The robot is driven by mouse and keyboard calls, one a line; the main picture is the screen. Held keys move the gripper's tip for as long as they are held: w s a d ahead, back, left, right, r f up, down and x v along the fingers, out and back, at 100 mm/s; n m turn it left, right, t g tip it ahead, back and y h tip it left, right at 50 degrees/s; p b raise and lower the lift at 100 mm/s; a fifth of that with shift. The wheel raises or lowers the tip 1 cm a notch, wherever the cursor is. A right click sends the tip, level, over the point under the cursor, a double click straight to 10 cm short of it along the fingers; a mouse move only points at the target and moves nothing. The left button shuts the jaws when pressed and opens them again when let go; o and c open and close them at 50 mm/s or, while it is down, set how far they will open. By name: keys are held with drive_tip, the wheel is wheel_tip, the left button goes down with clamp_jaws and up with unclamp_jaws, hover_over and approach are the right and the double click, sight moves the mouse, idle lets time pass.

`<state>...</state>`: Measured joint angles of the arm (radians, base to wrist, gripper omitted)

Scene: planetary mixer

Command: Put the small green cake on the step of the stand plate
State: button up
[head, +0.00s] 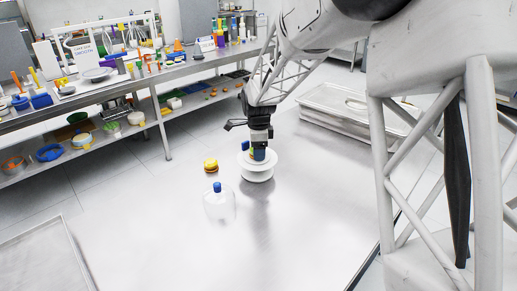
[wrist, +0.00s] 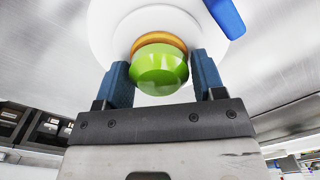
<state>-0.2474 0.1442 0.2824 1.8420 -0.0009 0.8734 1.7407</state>
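The small green cake (wrist: 160,68) has a glossy green top, with an orange-brown layer behind it in the wrist view. My gripper (wrist: 162,80) has its two blue fingers on either side of the cake, close against it, and appears shut on it. The white stand plate (wrist: 108,18) lies behind the cake in the wrist view. In the head view my gripper (head: 254,152) is right over the round white stand plate (head: 257,178), and its fingers hide most of the cake. I cannot tell whether the cake touches the step.
A yellow cake (head: 210,165) stands on the metal table left of the stand. A clear dome with a blue knob (head: 217,187) stands in front of it. Metal trays (head: 345,108) lie at the back right. A blue piece (wrist: 226,16) shows beside the plate.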

drive_tip(key=shift+o, duration=1.4)
drive_tip(key=shift+r, duration=0.15)
wheel_tip(320, 180, up, 12)
idle(0.3)
